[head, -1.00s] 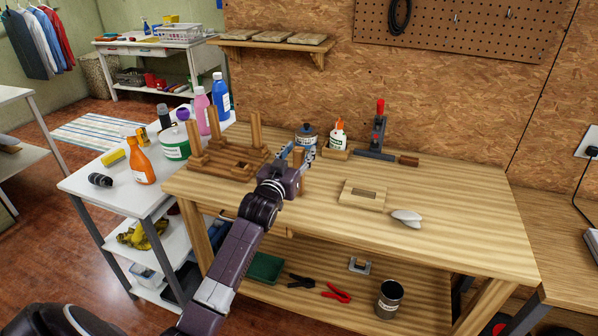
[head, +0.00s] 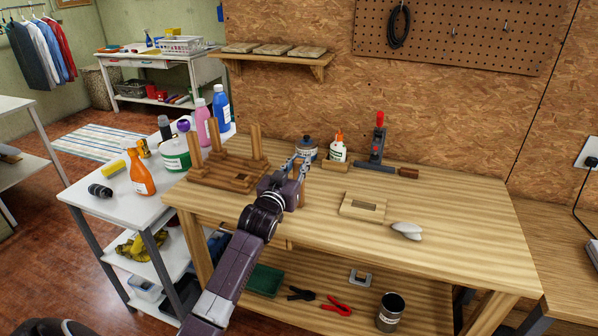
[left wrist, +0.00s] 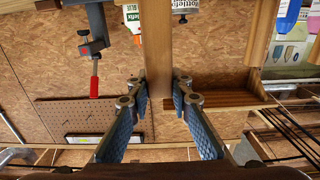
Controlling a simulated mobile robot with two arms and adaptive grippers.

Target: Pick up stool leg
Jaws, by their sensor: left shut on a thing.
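My left gripper (head: 299,166) is above the workbench, right of the wooden stool frame (head: 230,176). It is shut on a stool leg, a plain light wooden bar. The leg (left wrist: 155,45) stands between the two blue-padded fingers in the left wrist view. In the head view most of the leg is hidden by the gripper, and only a short part (head: 302,194) shows beside it. I cannot tell whether its end touches the bench. Several other legs, such as the back one (head: 256,143), stand upright in the frame. My right gripper is not in view.
Behind the gripper stand a tin (head: 308,148), a glue bottle (head: 338,147) and a red-handled clamp (head: 377,140). A slotted wooden block (head: 363,206) and a grey-white object (head: 407,230) lie to the right. The bench's right part is clear. Bottles stand on the white cart at left.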

